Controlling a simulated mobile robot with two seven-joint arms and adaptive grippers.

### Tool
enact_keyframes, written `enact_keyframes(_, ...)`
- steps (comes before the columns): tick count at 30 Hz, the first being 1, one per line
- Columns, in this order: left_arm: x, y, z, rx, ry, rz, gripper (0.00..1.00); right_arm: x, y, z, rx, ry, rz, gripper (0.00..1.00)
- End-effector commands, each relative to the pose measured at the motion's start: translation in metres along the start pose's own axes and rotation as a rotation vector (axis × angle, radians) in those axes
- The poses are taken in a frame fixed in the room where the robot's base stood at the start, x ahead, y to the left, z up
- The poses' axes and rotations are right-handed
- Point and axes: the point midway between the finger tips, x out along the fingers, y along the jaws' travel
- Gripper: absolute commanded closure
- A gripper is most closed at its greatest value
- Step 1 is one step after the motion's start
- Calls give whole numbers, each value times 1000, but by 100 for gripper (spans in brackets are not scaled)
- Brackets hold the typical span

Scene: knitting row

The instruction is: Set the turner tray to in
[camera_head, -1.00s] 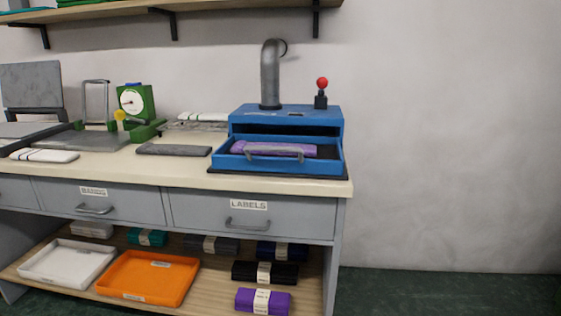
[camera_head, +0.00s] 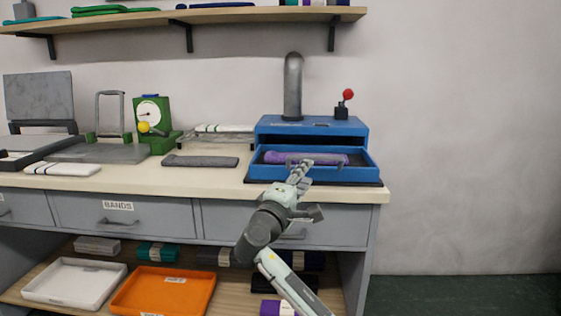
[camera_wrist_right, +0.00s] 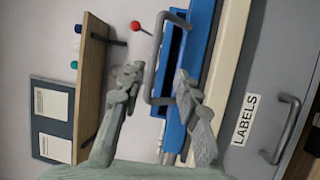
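The blue turner (camera_head: 330,126) stands at the right end of the workbench, with a grey pipe and a red-knobbed lever on top. Its blue tray (camera_head: 352,174) is pulled out at the front, with a purple rolled knit (camera_head: 330,158) lying in it. My right gripper (camera_head: 300,166) is at the tray's front, partly covering the grey handle. In the right wrist view the gripper (camera_wrist_right: 157,80) is open, its fingers on either side of the tray handle (camera_wrist_right: 153,62); contact cannot be told. My left gripper is out of view.
A drawer labelled LABELS (camera_wrist_right: 254,105) is below the turner. A grey folded piece (camera_head: 200,161) and a green dial device (camera_head: 152,118) are to the left on the bench. An upper shelf (camera_head: 120,20) runs above. Open wall is at the right.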

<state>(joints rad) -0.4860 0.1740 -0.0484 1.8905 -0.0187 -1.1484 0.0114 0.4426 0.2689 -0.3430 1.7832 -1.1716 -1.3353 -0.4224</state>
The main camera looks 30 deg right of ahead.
Motion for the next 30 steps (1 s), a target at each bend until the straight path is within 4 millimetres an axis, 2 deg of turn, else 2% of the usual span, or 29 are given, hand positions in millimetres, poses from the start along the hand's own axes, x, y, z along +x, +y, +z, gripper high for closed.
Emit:
enact_keyframes(3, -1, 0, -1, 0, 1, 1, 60, 8, 11, 0, -5, -11, 25, 68)
enact_keyframes(8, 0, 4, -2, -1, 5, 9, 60, 30, 12, 1, -5, -11, 25, 68)
enact_keyframes(16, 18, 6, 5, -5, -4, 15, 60, 69, 11, 1, -5, -10, 22, 68)
enact_keyframes(21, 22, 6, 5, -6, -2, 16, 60, 79, 10, 0, -3, -7, 20, 68)
enact_keyframes(28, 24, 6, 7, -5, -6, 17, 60, 79, 10, 1, -2, -7, 20, 68)
enact_keyframes(30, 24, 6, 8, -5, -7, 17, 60, 79, 10, 1, -2, -7, 20, 75)
